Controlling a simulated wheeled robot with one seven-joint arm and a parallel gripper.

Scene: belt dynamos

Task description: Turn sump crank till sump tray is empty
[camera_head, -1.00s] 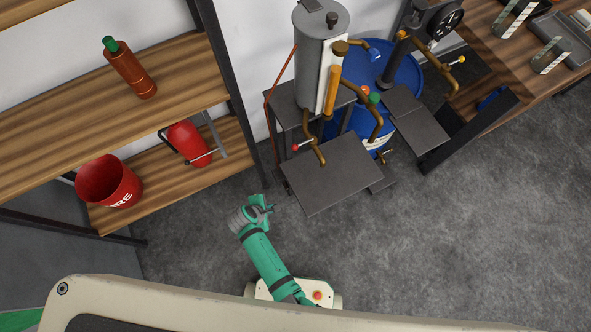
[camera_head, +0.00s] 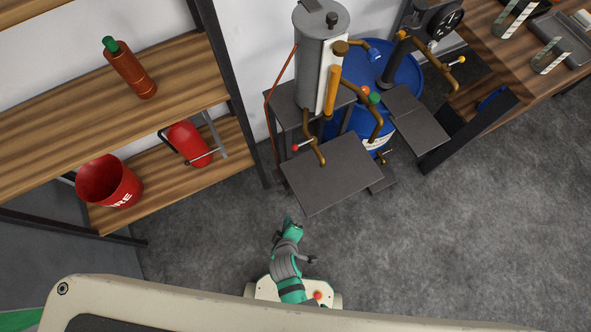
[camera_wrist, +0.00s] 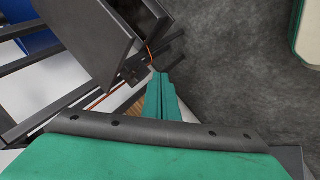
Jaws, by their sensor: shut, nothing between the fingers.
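My gripper (camera_head: 291,228) is in the head view, in front of the near corner of a dark flat plate (camera_head: 335,178). In the wrist view, its green fingers (camera_wrist: 161,82) are together and empty. The plate stands below the grey cylinder machine (camera_head: 322,60). A brown bent handle with a red tip (camera_head: 310,150) rises at its back left edge. Another brown bent handle (camera_head: 376,122) is farther right, by the blue drum (camera_head: 395,75). I cannot tell which handle is the sump crank or which plate is the sump tray. No tray contents can be made out.
A wooden shelf (camera_head: 110,105) at left holds a red bottle (camera_head: 130,68), a fire extinguisher (camera_head: 188,143) and a red bucket (camera_head: 108,182). A second dark plate (camera_head: 415,120) stands to the right. The grey floor (camera_head: 470,240) at right is clear.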

